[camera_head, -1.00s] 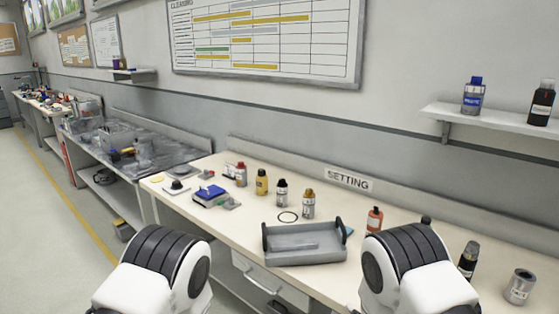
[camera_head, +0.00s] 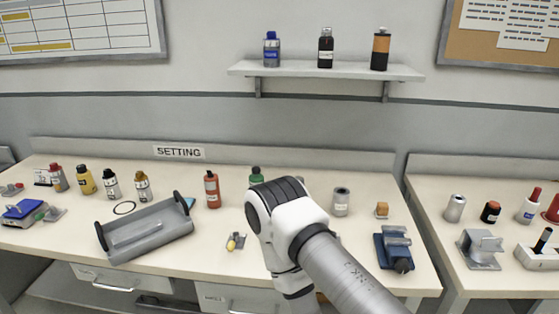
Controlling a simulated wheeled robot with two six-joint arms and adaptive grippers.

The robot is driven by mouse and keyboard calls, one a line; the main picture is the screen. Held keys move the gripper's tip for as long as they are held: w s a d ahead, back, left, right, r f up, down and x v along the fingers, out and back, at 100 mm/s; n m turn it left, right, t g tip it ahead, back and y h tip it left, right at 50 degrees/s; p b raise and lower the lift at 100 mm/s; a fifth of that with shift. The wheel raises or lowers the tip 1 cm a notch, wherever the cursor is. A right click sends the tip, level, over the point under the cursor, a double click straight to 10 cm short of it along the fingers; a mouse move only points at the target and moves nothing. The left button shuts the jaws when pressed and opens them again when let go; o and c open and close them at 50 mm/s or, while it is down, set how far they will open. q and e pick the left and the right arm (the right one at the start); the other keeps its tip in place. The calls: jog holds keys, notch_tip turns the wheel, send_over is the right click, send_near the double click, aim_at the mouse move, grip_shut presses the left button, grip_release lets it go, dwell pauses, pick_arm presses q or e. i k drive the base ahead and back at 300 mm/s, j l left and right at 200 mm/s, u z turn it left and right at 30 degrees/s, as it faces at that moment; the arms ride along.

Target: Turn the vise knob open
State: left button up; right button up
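A blue vise (camera_head: 393,250) with grey jaws stands near the right end of the cream bench, close to its front edge. A small dark part, perhaps its knob (camera_head: 402,266), shows at its front. One of my arms, white and grey, reaches up in the middle of the picture, left of the vise and apart from it in the picture. Its gripper is out of sight, and no other gripper shows.
A grey tray (camera_head: 146,233) with black handles sits on the left of the bench (camera_head: 62,247). Several bottles line the back. A small wooden block (camera_head: 381,210) stands behind the vise. A gap separates this bench from the right bench (camera_head: 470,287), which holds several items.

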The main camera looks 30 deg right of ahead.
aim_at(402, 264)
jog(key=l+z, duration=0.15)
jog(key=z, duration=1.7)
